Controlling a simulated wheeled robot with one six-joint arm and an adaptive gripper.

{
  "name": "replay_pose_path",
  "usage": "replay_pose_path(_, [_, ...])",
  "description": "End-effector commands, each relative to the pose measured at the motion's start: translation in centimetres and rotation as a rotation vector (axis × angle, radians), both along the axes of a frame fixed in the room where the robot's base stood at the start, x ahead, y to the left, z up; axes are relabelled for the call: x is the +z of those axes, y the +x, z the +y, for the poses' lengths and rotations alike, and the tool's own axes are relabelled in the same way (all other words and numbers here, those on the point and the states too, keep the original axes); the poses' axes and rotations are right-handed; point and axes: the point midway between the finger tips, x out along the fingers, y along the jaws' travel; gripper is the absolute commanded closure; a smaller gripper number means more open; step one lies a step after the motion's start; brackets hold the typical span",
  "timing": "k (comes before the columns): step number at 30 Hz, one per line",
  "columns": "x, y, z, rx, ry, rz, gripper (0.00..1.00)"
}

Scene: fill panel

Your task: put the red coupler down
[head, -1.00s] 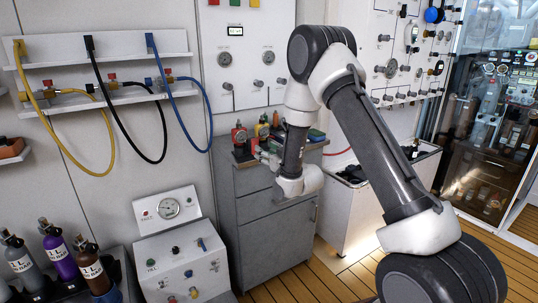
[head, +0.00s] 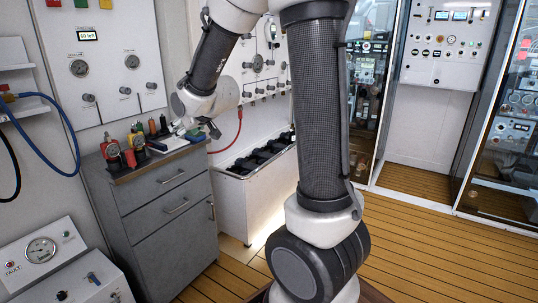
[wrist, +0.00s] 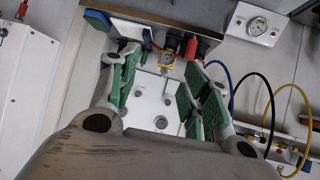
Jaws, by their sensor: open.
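My gripper (wrist: 160,82) is open in the wrist view, its green-padded fingers apart with nothing held between them. In the head view my gripper (head: 204,130) is at the right end of the grey cabinet's top (head: 150,167). Two red gauge-bearing pieces stand on that top, one at the front left (head: 111,152) and one just behind it (head: 137,142). A red cylinder (wrist: 192,47) shows beyond the fingers in the wrist view, beside a yellow-rimmed gauge (wrist: 167,61). I cannot tell which red piece is the coupler.
A blue-and-white flat item (head: 168,143) lies on the cabinet top near my gripper. A white trough (head: 250,167) with dark contents stands right of the cabinet. A white gauge console (head: 45,255) is at the lower left. Wooden floor (head: 430,240) is open on the right.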

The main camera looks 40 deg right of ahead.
Motion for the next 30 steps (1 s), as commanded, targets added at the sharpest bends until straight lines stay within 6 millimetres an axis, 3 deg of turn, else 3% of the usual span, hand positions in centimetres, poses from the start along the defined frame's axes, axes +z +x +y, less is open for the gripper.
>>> replay_pose_path(1, [1.6,-3.1,-1.1,-0.022,-0.005,0.047,0.52])
replay_pose_path(3, [2.5,-7.9,-2.4,-0.051,-0.012,0.142,0.52])
replay_pose_path(9, [3.1,-22.6,-4.9,-0.114,-0.013,0.402,0.52])
replay_pose_path(12, [2.7,-28.4,-5.3,-0.13,-0.009,0.501,0.52])
replay_pose_path(15, [2.3,-32.3,-5.4,-0.14,-0.006,0.569,0.52])
replay_pose_path(17, [2.1,-33.7,-5.4,-0.143,-0.005,0.595,0.47])
replay_pose_path(20, [2.0,-34.7,-5.5,-0.144,-0.004,0.615,0.47])
replay_pose_path(30, [0.9,-34.3,-5.3,-0.139,-0.01,0.672,0.47])
